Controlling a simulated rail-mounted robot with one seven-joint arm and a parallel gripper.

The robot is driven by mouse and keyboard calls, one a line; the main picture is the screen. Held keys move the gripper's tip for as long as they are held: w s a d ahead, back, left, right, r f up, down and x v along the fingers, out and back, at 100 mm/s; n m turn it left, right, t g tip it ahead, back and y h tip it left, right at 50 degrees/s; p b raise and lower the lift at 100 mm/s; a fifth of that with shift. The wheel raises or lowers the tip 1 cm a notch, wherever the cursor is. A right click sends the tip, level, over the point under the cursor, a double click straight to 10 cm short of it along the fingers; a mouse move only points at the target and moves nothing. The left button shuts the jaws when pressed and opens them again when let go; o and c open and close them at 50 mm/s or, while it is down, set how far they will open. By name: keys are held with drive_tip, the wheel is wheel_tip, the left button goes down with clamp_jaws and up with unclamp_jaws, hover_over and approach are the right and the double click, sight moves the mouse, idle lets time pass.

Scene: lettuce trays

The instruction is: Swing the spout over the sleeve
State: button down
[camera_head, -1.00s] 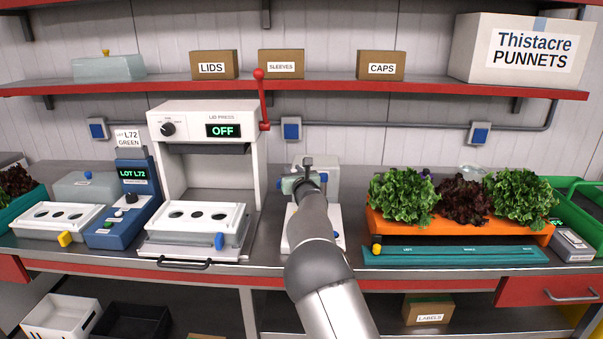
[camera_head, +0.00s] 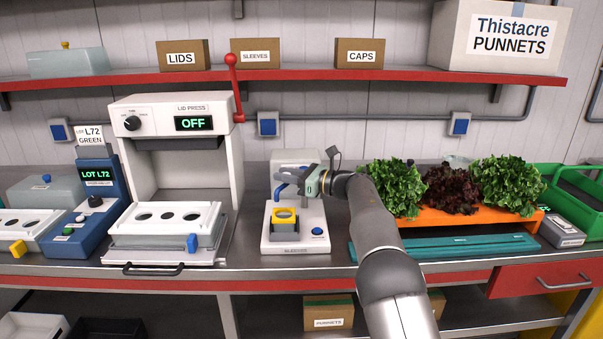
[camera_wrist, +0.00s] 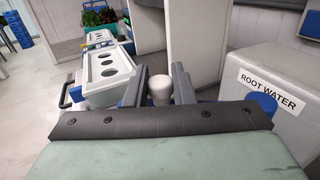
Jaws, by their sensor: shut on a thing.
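The sleeve station is a white base (camera_head: 270,240) labelled SLEEVES, with a yellow square holder (camera_head: 284,214) and a blue button (camera_head: 317,231). I cannot tell whether the spout is over the sleeve, nor see the sleeve clearly inside the holder.
A tank (camera_wrist: 285,85) labelled ROOT WATER stands close beside the fingers. The lid press (camera_head: 180,120), reading OFF, is left of the station, with a white tray (camera_head: 165,238) in front. An orange lettuce tray (camera_head: 460,222) is on the right, close behind my arm.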

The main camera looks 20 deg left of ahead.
drive_tip(key=shift+s+d+r+n+g+p, duration=0.15)
drive_tip(key=shift+d+n+g+p, duration=0.55)
drive_tip(key=shift+n+g, duration=0.5)
drive_tip(key=shift+g, duration=0.3)
drive_tip(key=c, duration=1.3)
unclamp_jaws()
drive_tip(key=shift+d, duration=0.1)
drive_tip(key=shift+o, duration=0.2)
drive_tip(key=w+d+b, duration=0.1)
drive_tip(key=d+b, duration=0.2)
drive_tip(key=d, duration=1.4)
drive_tip(key=shift+w+d, duration=0.15)
drive_tip(key=shift+w, duration=0.25)
